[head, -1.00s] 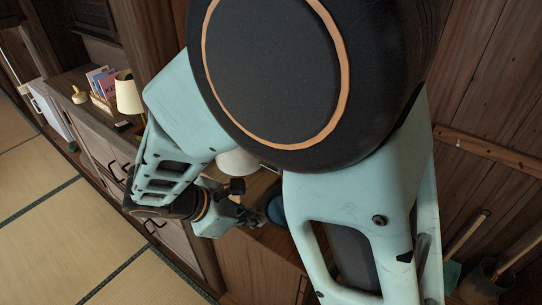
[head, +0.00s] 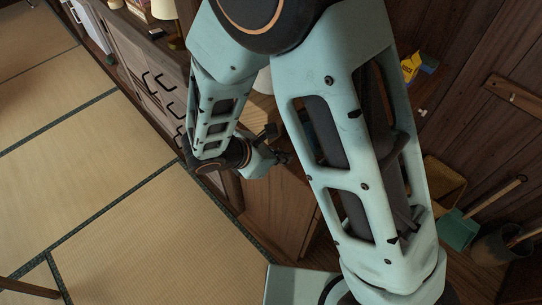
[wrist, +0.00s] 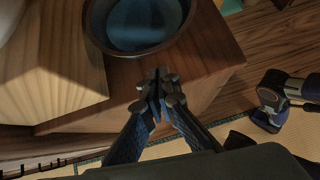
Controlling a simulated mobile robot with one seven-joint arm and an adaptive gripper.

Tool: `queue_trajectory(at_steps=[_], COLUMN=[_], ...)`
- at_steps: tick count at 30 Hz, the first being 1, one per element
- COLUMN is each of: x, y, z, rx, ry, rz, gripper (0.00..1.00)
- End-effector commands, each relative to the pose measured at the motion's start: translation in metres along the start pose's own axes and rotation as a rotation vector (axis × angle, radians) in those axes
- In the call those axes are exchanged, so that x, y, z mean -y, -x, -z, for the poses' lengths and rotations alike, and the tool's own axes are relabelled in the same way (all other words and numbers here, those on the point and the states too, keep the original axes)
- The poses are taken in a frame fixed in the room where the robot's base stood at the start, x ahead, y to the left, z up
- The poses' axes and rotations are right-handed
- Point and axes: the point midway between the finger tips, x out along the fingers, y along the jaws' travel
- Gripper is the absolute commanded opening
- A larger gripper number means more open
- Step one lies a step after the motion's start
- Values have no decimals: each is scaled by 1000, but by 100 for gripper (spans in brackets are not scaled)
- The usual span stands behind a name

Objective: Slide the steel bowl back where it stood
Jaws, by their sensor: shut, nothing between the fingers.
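A round bowl (wrist: 98,38) with a dark brownish rim and a blue-grey inside stands on a wooden cabinet top (wrist: 205,65) at the top of the wrist view. Its far side is cut off, and I cannot tell whether it is the steel bowl. My gripper (wrist: 160,88) is shut and empty, with its fingertips just on the near side of the bowl, by the cabinet's front edge. I cannot tell whether they touch it. In the head view my gripper (head: 280,158) is beside the cabinet top, and my arm hides the bowl.
A pale wooden block (wrist: 50,75) stands left of the bowl, with a white rounded thing (wrist: 12,15) at the corner. A cordless tool-like device (wrist: 272,105) lies on the floor at right. Tatami (head: 90,150) is open at left; a dustpan (head: 457,230) and bucket (head: 492,247) stand right.

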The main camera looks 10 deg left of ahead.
Motion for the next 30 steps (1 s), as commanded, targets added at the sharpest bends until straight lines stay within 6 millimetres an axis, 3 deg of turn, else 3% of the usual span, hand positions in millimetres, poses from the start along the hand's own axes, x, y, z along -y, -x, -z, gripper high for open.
queue_trajectory(at_steps=[6,20,23,30], x=[0,0,0,1], y=[-14,-19,-32,-82], z=[-16,-20,-30,-79], rx=[-1,-1,1,0], ry=[0,-1,-5,-7], rz=[0,0,3,4], gripper=[0,0,0,0])
